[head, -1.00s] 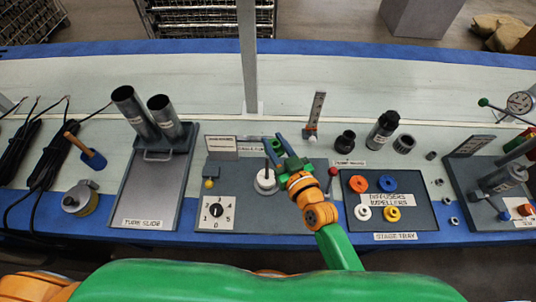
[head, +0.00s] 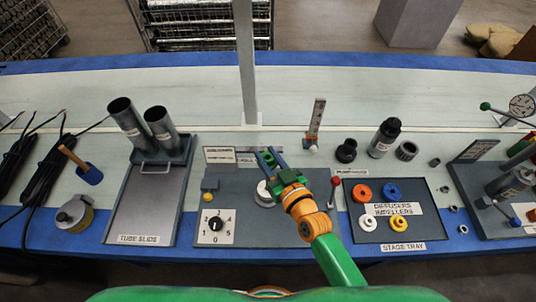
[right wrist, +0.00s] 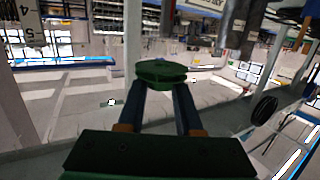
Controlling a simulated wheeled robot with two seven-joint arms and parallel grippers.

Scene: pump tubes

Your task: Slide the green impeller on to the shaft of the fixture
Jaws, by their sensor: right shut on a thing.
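The green impeller (right wrist: 161,72) is a small stepped disc between the fingertips of my right gripper (right wrist: 160,90), which is shut on it. In the head view the same gripper (head: 268,158) hangs over the pump fixture (head: 215,178), with the impeller a small green patch between its dark fingers. The fixture's white round base (head: 265,198) shows just below and left of the gripper. The shaft is mostly hidden by the gripper, and I cannot tell whether the impeller is around its tip or apart from it. My left gripper is not in view.
A red-topped lever (head: 335,181) stands close right of the gripper. The stage tray (head: 437,228) beyond it holds orange, blue, white and yellow parts. The tube slide (head: 143,210) lies left. A grey post (head: 245,80) rises behind the fixture.

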